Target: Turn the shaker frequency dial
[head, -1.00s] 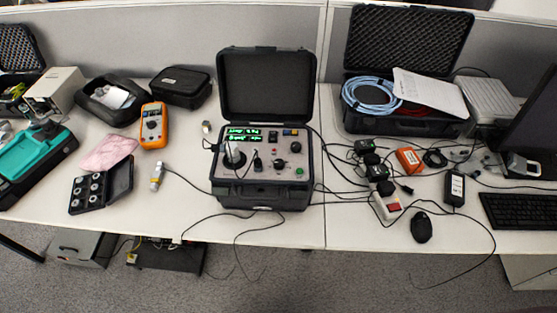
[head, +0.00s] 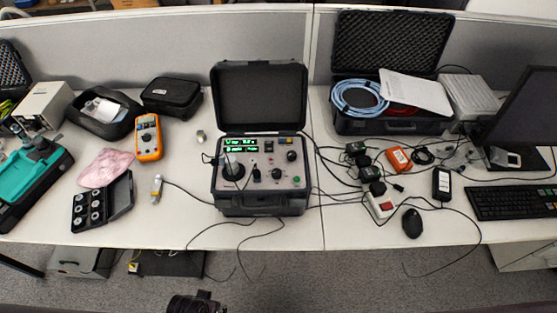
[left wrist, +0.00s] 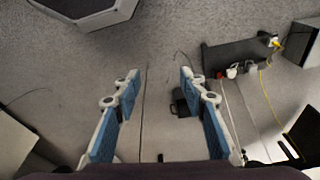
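The shaker (head: 262,165) is an open black case with a grey control panel, standing on the desk at the middle of the head view. Its panel has a green lit display (head: 241,145), a large round part with a rod at left, and several knobs. One black knob (head: 276,174) sits at the lower middle of the panel; I cannot read which is the frequency dial. My left gripper (left wrist: 158,88) is open and empty in the left wrist view, above the floor. A dark piece at the bottom of the head view (head: 197,303) seems part of my arm. My right gripper is not in view.
An orange multimeter (head: 148,138), a black socket case (head: 103,203) and a small probe (head: 157,189) lie left of the shaker. A power strip (head: 380,205) and mouse (head: 412,223) lie right. Cables hang over the desk's front edge.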

